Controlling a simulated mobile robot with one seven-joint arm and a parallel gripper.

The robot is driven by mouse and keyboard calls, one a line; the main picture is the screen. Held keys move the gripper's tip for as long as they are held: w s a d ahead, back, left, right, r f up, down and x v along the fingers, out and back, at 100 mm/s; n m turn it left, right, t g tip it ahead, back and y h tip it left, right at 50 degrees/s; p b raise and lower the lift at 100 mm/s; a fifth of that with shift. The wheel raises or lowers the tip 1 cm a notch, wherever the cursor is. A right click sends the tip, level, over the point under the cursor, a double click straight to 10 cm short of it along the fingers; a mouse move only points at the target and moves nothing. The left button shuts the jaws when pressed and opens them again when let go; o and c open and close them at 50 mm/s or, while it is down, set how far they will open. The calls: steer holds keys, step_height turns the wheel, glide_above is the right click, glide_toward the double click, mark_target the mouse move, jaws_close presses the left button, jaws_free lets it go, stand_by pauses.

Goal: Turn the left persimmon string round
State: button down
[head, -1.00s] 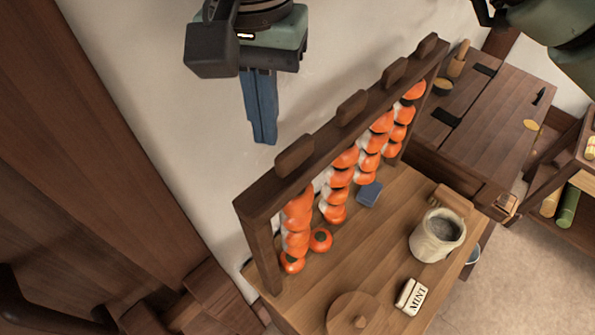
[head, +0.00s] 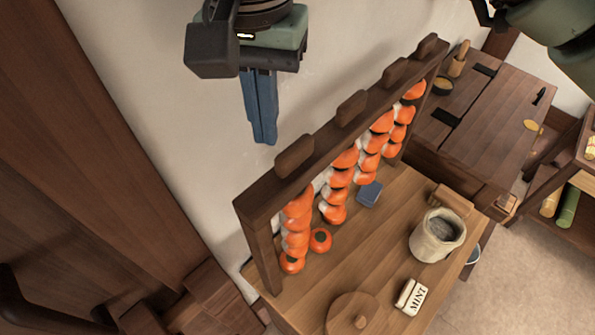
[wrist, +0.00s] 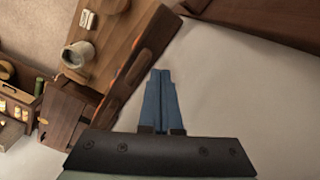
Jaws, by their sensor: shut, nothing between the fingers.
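The left persimmon string (head: 296,232) hangs at the near left end of a dark wooden rack (head: 350,125) on a wooden table. Its orange fruits hang in a column, with a pale patch beside them. Several more strings hang along the rack to the right, such as the neighbouring string (head: 334,195). My gripper (head: 265,140) has blue fingers, shut and empty. It is up and left of the rack, in front of the pale wall, apart from the strings. In the wrist view my gripper (wrist: 160,72) points past the rack's top beam (wrist: 150,58); the strings are mostly hidden there.
A loose persimmon (head: 321,240) lies beside the left string. A wooden chest (head: 480,115) stands behind the table.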

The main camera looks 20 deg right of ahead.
steer(key=shift+f, duration=0.15)
steer(key=shift+f+b, duration=1.7)
steer(key=shift+f, duration=0.1)
steer(key=shift+s, duration=0.15)
